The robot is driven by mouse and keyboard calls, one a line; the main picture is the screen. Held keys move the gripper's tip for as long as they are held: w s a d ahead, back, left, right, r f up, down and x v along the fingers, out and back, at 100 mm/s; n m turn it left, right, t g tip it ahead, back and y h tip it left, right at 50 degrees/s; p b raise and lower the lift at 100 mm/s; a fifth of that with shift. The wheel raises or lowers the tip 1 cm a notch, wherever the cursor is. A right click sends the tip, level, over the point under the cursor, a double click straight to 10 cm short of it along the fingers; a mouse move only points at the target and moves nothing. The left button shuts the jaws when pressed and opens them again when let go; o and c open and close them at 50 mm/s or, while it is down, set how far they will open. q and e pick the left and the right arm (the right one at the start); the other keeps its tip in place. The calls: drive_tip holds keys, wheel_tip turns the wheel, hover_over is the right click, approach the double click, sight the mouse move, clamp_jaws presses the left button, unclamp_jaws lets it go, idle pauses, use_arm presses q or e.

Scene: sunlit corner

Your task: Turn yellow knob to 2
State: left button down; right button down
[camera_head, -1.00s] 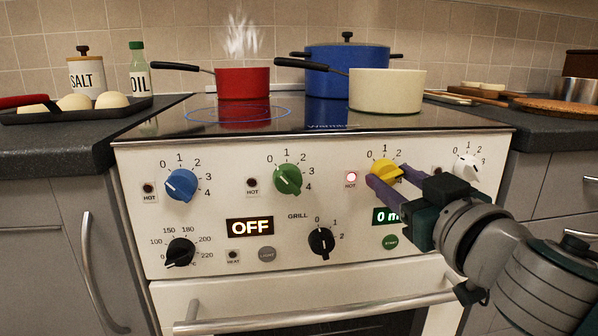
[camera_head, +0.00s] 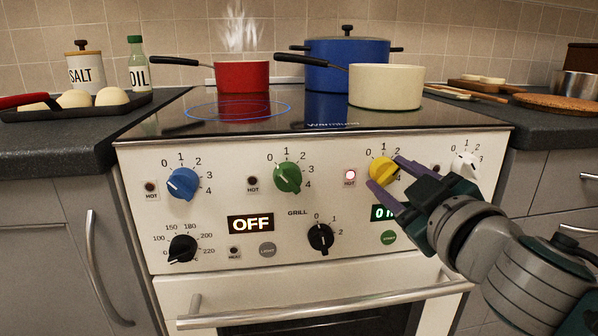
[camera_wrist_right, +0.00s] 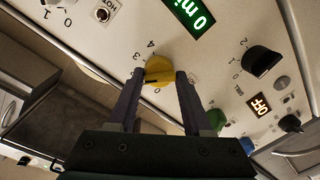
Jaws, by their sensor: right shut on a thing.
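The yellow knob (camera_head: 381,170) is on the white stove panel, right of the green knob. In the head view, 1 and 2 show above it and a 4 at its right. My right gripper (camera_head: 384,172) has its purple fingers on either side of the knob, at lower left and upper right, and is shut on it. The right wrist view shows the knob (camera_wrist_right: 158,70) between the fingertips, with a dark line at its lower left. The number that line points at is hidden, seemingly by a finger. My left gripper is not in view.
A blue knob (camera_head: 183,183), a green knob (camera_head: 288,177), a white knob (camera_head: 465,164) and black knobs share the panel. The hot light (camera_head: 350,175) beside the yellow knob glows red. A red pan (camera_head: 242,76) steams above. The oven handle (camera_head: 320,305) juts out below.

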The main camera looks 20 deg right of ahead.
drive_tip(key=shift+r, duration=0.1)
drive_tip(key=shift+c, duration=1.8)
unclamp_jaws()
drive_tip(key=shift+d, duration=0.1)
drive_tip(key=shift+s, duration=0.15)
drive_tip(key=shift+s, duration=0.3)
drive_tip(key=s+a, duration=0.1)
drive_tip(key=s, duration=0.8)
drive_tip(key=shift+a+r, duration=0.2)
drive_tip(key=shift+a, duration=0.2)
drive_tip(key=shift+w, duration=0.1)
